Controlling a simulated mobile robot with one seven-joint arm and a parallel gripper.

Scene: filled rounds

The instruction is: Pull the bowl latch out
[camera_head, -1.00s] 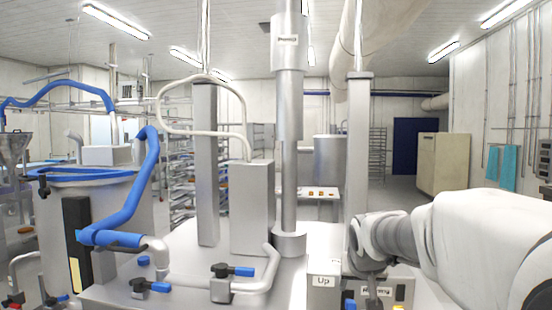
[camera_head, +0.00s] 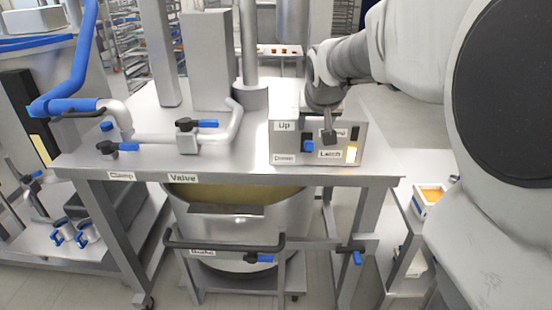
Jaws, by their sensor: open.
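A steel control box (camera_head: 284,154) stands on the front right of the steel table. One label on its front reads "Latch" (camera_head: 331,154), beside a lit pale yellow button (camera_head: 351,154). A blue switch (camera_head: 308,146) is on its left part, near the "Up" and "Down" labels. My gripper (camera_head: 329,136) hangs from my arm in front of the box, just above the "Latch" label. It is small and dark here, and I cannot tell if it touches the box. Below the table, a blue-handled fitting (camera_head: 262,258) sits on the dark bar before the steel bowl (camera_head: 291,214).
The steel table (camera_head: 235,173) carries pipes and blue-handled valves (camera_head: 197,124). Another blue handle (camera_head: 355,256) sits at the bar's right end. My arm covers the upper right. A low shelf with an orange-filled tray (camera_head: 430,196) stands at the right.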

